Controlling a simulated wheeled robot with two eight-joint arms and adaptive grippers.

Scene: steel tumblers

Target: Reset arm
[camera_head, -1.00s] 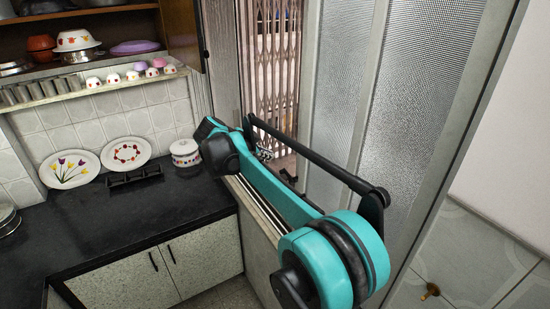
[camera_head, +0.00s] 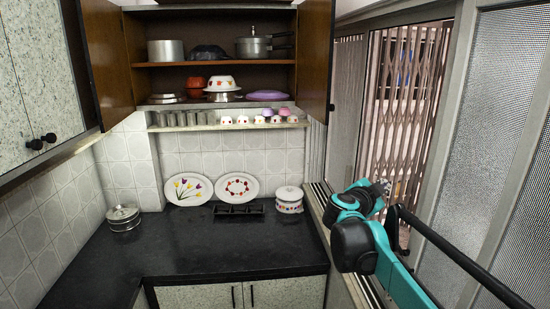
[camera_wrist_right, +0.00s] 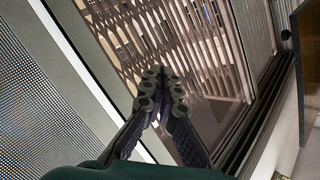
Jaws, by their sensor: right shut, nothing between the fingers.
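My right gripper (camera_head: 382,187) is at the right of the head view, at the end of my teal and black arm, in front of the window side. In the right wrist view its two dark fingers (camera_wrist_right: 160,78) meet at the tips with nothing between them. Behind them are a folding metal grille and a window frame. Several grey steel tumblers (camera_head: 198,119) stand in a row on the narrow wall shelf, well to the left of the gripper. My left gripper does not show.
The black counter (camera_head: 200,245) is mostly clear. Two decorated plates (camera_head: 238,187) lean on the tiles beside a black rack (camera_head: 238,210) and a white lidded pot (camera_head: 289,200). Steel containers (camera_head: 123,217) stand at left. An open cabinet door (camera_head: 315,62) hangs above the gripper's left.

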